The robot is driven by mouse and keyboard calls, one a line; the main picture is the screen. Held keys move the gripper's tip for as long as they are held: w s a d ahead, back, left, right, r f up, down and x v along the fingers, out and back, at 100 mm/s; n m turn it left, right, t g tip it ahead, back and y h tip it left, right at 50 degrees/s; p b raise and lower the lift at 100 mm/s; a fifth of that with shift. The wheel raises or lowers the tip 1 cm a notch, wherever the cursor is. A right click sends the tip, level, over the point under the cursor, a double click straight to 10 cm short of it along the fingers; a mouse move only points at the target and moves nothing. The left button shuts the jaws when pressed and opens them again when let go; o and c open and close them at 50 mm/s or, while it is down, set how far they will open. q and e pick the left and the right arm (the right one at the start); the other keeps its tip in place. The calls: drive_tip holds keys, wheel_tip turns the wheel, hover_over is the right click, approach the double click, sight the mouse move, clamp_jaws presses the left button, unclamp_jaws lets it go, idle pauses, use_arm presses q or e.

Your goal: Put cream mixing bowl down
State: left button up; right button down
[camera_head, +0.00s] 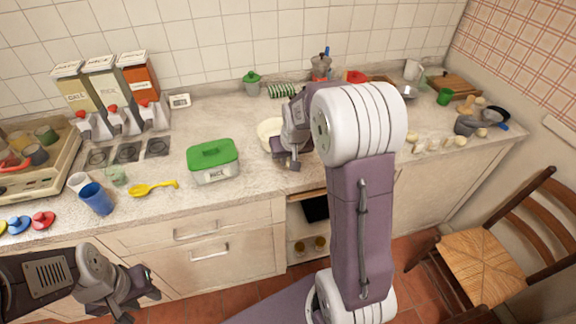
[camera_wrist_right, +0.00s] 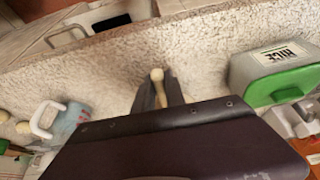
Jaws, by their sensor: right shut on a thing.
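The cream mixing bowl (camera_head: 267,130) is at the middle of the counter, partly hidden behind my right gripper. My right gripper (camera_head: 289,161) is shut on the bowl at its near right side. In the right wrist view, a small cream piece (camera_wrist_right: 157,75) shows between the fingers (camera_wrist_right: 158,93), with the speckled counter beyond; the rest of the bowl is hidden there. I cannot tell whether the bowl touches the counter. My left gripper (camera_head: 142,298) is empty and looks open, low in front of the drawers.
A green-lidded rice box (camera_head: 213,172) stands left of the bowl, also seen in the wrist view (camera_wrist_right: 270,77). A yellow ladle (camera_head: 152,188) and blue cup (camera_head: 96,198) lie further left. A striped rolled cloth (camera_head: 281,90) is behind. A wooden chair (camera_head: 490,258) stands at right.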

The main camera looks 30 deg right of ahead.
drive_tip(key=shift+f, duration=1.65)
drive_tip(key=c, duration=1.4)
unclamp_jaws()
drive_tip(key=p+v, duration=0.1)
drive_tip(key=v, duration=1.1)
drive_tip(key=s+a+f+n+g, duration=0.1)
drive_tip(key=s+a+f, duration=0.2)
drive_tip(key=s+f, duration=0.1)
drive_tip(key=s+a+f+g, duration=0.1)
drive_tip(key=s+a+f, duration=0.2)
drive_tip(key=s, duration=0.2)
drive_tip(key=s+a+f+n+g+y, duration=0.1)
drive_tip(key=s+a+f, duration=0.3)
drive_tip(key=s, duration=0.1)
drive_tip(key=shift+f+n, duration=0.3)
drive_tip(key=shift+f, duration=0.05)
